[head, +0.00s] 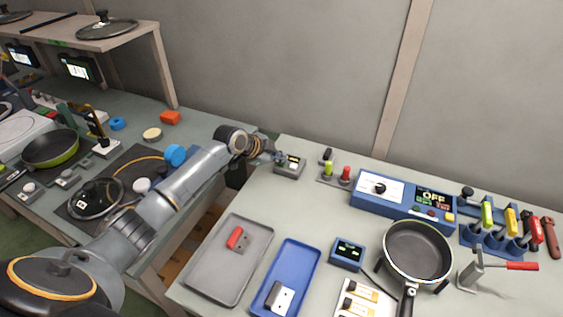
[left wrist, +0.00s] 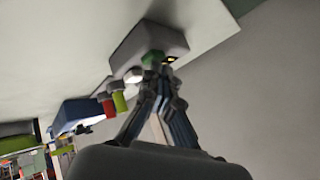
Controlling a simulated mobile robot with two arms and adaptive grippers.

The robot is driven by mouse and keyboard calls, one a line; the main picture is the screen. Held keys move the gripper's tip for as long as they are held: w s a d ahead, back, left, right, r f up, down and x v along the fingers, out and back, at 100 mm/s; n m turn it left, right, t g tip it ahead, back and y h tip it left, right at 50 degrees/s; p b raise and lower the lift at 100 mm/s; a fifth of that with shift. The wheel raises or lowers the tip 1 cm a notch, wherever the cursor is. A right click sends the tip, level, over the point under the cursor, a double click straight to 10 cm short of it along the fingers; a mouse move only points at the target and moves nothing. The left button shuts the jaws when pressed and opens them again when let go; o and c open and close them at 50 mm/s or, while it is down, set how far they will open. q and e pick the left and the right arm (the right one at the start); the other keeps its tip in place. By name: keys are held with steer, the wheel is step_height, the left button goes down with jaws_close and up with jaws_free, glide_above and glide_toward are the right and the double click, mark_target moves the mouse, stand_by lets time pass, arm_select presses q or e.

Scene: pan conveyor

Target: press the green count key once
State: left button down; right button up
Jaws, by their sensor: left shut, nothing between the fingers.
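The counter box (head: 289,170) is a small grey box with a lit display at the back left of the right-hand table. Its green count key (left wrist: 152,58) shows in the left wrist view, between a whitish round part and a small yellow display. My left gripper (head: 279,157) reaches the box from the left. In the left wrist view its fingertips (left wrist: 160,68) are together, empty, and right at the green key, partly covering it. I cannot tell whether they touch or press it. My right gripper is not in view.
A stand with green and red handles (head: 336,171) is just right of the box. A blue control panel (head: 405,199) reading OFF stands further right. A grey tray (head: 215,278), a blue tray (head: 288,263) and a pan (head: 418,250) are nearer. The table between is clear.

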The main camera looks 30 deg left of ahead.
mark_target(280, 164)
arm_select(q)
steer(key=shift+r+p, duration=0.7)
steer(key=shift+r, duration=0.15)
steer(key=shift+r+p, duration=2)
steer(key=shift+r, duration=0.5)
steer(key=shift+r, duration=0.1)
